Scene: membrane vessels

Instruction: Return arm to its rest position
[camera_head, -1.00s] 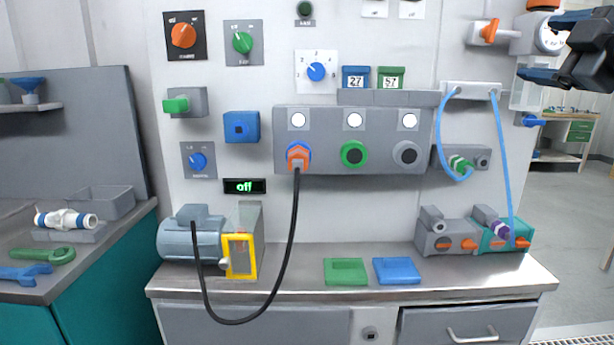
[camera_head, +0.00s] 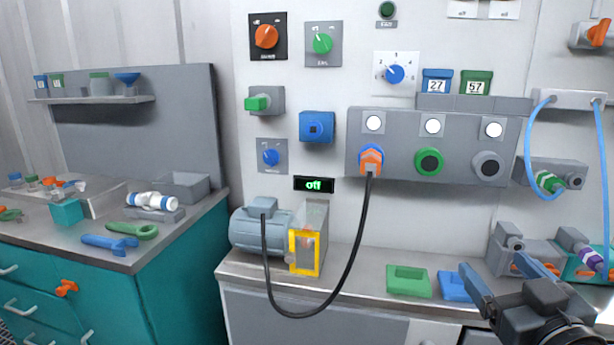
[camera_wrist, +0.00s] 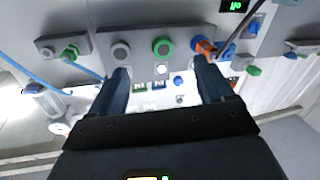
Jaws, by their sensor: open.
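My gripper (camera_head: 500,285) is at the lower right of the head view, in front of the bench, with its two blue fingers apart and nothing between them. In the wrist view my gripper (camera_wrist: 165,85) also shows open and empty, facing the wall panel from a distance. In the head view it partly hides the blue tray (camera_head: 455,286) and the grey and teal pump units (camera_head: 585,262) on the bench.
The wall panel holds a grey socket box (camera_head: 400,150) with an orange plug (camera_head: 371,160) and a black hanging cable (camera_head: 355,250). A motor (camera_head: 262,228) and a green tray (camera_head: 408,281) stand on the bench. A teal side bench (camera_head: 150,290) with tools is at left. Blue hoses (camera_head: 530,150) hang at right.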

